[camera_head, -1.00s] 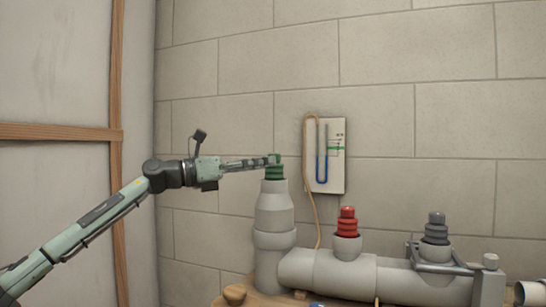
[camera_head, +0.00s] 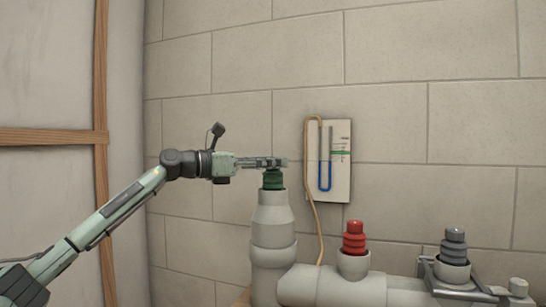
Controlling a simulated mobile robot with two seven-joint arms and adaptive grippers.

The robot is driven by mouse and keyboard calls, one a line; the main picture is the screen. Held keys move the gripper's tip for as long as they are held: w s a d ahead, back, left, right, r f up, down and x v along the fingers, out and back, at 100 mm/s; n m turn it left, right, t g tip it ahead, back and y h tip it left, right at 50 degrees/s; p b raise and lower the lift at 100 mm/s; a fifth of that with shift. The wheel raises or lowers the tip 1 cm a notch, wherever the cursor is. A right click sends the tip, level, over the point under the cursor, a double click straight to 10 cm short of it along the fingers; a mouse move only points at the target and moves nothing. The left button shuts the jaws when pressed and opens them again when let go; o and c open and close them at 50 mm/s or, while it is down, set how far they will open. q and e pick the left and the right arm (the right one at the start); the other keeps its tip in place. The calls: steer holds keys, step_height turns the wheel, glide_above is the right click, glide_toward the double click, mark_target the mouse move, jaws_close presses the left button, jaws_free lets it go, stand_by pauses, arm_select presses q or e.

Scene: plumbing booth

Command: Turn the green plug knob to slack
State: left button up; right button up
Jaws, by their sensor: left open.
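The green plug knob (camera_head: 273,180) sits on top of the upright grey pipe (camera_head: 272,222) near the middle of the head view. My left gripper (camera_head: 280,163) comes in level from the left, with its fingers at the top of the knob. The fingers overlap the knob's top in the picture; I cannot tell whether they touch it. The left gripper is open. My right gripper is not in view.
A red plug (camera_head: 354,238) and a grey plug (camera_head: 453,246) stand on the horizontal grey pipe (camera_head: 335,287) to the right. A gauge board (camera_head: 342,165) with a blue U-tube and an orange hose (camera_head: 314,215) is on the block wall behind. Wooden framing (camera_head: 102,80) stands at left.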

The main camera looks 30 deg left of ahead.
arm_select(q)
steer(key=shift+w+d, duration=0.15)
steer(key=shift+w, duration=0.15)
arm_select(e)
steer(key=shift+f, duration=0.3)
arm_select(q)
steer(key=c, duration=1.2)
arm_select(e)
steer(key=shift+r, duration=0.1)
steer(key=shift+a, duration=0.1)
